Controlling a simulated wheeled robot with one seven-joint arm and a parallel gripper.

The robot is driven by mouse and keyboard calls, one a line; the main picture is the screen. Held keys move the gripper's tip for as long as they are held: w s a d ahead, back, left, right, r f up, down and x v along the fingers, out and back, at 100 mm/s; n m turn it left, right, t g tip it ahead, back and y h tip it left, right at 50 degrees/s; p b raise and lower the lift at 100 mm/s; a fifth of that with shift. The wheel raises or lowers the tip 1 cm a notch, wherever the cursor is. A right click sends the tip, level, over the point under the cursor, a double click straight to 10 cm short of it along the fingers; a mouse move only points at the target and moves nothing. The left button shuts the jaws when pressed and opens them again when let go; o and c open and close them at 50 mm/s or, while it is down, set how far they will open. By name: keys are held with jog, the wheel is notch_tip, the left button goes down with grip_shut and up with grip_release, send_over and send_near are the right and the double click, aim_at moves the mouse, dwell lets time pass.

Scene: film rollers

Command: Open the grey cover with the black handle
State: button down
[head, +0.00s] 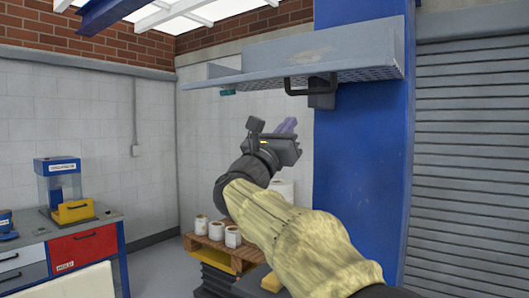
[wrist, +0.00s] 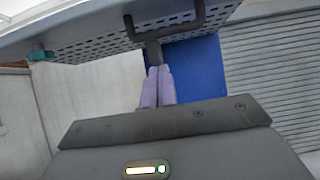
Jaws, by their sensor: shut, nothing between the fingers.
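The grey cover (head: 350,60) juts out level, high up across the front of a blue column, with its perforated edge or underside showing. Its black handle (head: 288,86) hangs at the lower front edge. The cover (wrist: 95,40) and handle (wrist: 165,36) also show at the top of the wrist view. My gripper (head: 292,121), with purple fingers, is below the handle and apart from it in the head view. In the wrist view my gripper (wrist: 159,70) has its fingers together and empty, pointing up toward the handle; the exact gap is hard to judge.
The blue column (head: 360,180) stands behind and right of my arm. A wooden pallet (head: 232,250) with white rolls (head: 233,237) stands below. A workbench (head: 60,245) is at left, a grey shutter (head: 465,150) at right. Open space lies left of my gripper.

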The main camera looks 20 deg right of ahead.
jog(key=shift+w, duration=0.1)
jog(key=w+a+f+n+t+y, duration=0.2)
jog(key=w+a+f+n+y, duration=0.1)
jog(key=f+n+y, duration=0.55)
jog(key=w+a+f+n+t+y, duration=0.25)
jog(key=f+n+y, duration=0.3)
jog(key=n, duration=0.65)
notch_tip(320, 180, down, 21)
jog(key=s+a+n+g+y, duration=0.1)
jog(key=n+g+y, duration=0.15)
jog(key=n, duration=0.35)
jog(key=s+a+n+g+y, duration=0.1)
jog(key=a+n+g+y, duration=0.1)
jog(key=n+g, duration=0.3)
jog(key=s+d+f+n+g, duration=0.3)
jog(key=s+f+n+g, duration=0.95)
jog(key=s+f, duration=1.25)
notch_tip(320, 180, up, 16)
jog(key=n+t+p, duration=0.1)
jog(key=t+p, duration=0.1)
jog(key=p, duration=1.2)
jog(key=shift+s+a+f+n, duration=0.2)
jog(key=shift+s+a+n, duration=0.1)
jog(key=shift+n, duration=0.1)
